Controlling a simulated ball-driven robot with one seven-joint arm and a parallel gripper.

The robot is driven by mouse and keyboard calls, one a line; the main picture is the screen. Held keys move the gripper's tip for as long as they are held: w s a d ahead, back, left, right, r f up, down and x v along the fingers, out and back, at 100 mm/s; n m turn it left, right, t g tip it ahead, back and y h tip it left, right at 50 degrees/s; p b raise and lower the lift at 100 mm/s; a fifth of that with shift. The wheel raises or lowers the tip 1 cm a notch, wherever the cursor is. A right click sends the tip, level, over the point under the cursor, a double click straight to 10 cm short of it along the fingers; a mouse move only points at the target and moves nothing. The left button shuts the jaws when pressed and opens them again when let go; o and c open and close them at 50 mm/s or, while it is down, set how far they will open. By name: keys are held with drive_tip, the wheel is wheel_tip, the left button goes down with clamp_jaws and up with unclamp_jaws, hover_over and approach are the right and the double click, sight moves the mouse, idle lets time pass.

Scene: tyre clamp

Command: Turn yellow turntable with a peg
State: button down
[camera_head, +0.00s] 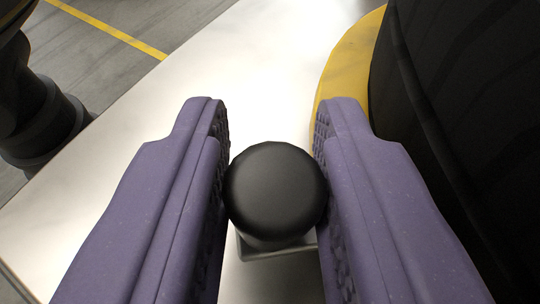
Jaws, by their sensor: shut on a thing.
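My gripper (272,135) has two purple fingers with ribbed inner pads. It is shut on a black round-topped peg (276,188), which sits between the two pads and touches both. A small metal piece (280,248) shows below the peg; how the two join is hidden. The yellow turntable (348,60) shows as a curved rim at the upper right, behind the right finger. Most of it is hidden by a large black tyre (450,110) on it.
A pale, shiny table top (270,70) lies under the gripper and is clear at the upper middle and left. A dark machine part (40,115) stands at the left edge. Grey floor with a yellow line (110,31) lies beyond the table.

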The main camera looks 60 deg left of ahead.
drive_tip(key=shift+d+n, duration=0.3)
idle(0.4)
drive_tip(key=c, duration=1.2)
unclamp_jaws()
drive_tip(key=p+v, duration=0.1)
drive_tip(key=v, duration=0.6)
drive_tip(key=shift+d+r, duration=0.15)
drive_tip(key=shift+d, duration=0.3)
